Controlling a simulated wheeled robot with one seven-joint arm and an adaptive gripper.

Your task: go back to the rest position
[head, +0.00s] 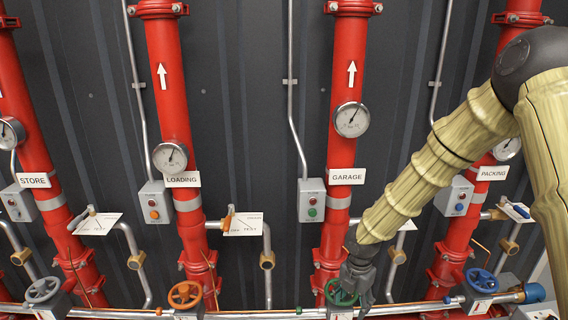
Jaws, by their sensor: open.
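My gripper (356,280) is in the lower middle of the head view, at the end of my arm that reaches in from the right. It is dark and points down, just above and beside the green handwheel (338,293) under the GARAGE pipe (334,227). Its fingers overlap the right side of the wheel in the picture. Whether they touch it I cannot tell. The gripper is open and nothing is seen held in it. The fingertips are small and partly merged with the dark valve parts.
Red pipes with gauges stand along the dark ribbed wall, labelled STORE (33,180), LOADING (182,180) and PACKING (491,173). Grey (42,290), orange (185,295) and blue (481,281) handwheels line the bottom. Grey button boxes (311,200) and thin conduits project between the pipes.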

